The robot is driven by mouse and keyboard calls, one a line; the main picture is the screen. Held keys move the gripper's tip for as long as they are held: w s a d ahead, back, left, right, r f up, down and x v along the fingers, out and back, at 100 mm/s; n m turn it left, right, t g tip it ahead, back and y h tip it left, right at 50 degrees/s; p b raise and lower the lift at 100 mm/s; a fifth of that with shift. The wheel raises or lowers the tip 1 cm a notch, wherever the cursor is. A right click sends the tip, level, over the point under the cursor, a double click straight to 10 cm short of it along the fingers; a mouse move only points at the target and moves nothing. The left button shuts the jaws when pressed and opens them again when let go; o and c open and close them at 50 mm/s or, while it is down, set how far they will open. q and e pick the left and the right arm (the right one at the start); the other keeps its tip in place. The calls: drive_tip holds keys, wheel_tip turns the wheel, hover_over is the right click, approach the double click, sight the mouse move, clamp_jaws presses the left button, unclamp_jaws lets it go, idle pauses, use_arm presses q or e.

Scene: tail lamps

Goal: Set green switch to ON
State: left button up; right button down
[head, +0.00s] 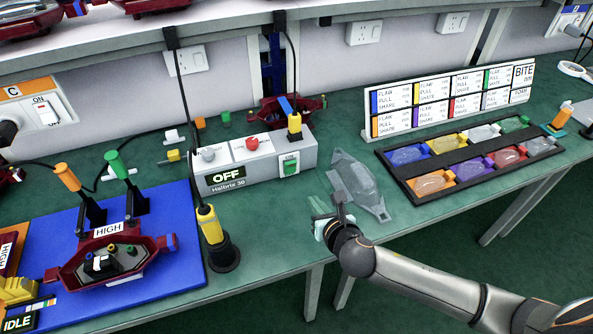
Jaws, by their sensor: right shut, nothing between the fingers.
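The green switch (289,167) is on the front right of a grey control box (262,172), under a small label. The box's display (226,177) reads OFF. I cannot make out the switch's own position at this size. My right gripper (321,208) is shut and empty, low over the table edge. It is to the right of the switch and nearer to me, apart from it. My left gripper is out of view.
A clear lamp shell (358,182) lies just behind my right gripper. A black tray (405,188) of coloured lenses is to the right. A yellow-tipped tool (209,225) stands in a black holder left of the gripper. A blue mat (184,205) with a red fixture is at left.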

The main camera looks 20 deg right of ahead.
drive_tip(key=w+n, duration=0.1)
drive_tip(key=n, duration=0.1)
drive_tip(key=b, duration=0.2)
approach(292, 165)
drive_tip(key=f, duration=0.1)
drive_tip(key=w+f, duration=0.1)
drive_tip(key=f, duration=0.1)
drive_tip(key=w+f, duration=0.1)
drive_tip(key=shift+f, duration=0.25)
drive_tip(key=shift+w+r, duration=0.35)
drive_tip(key=shift+w, duration=0.2)
drive_tip(key=shift+w+r, duration=0.3)
drive_tip(key=shift+w, duration=0.25)
drive_tip(key=shift+w+r, duration=0.15)
drive_tip(key=shift+w, duration=0.4)
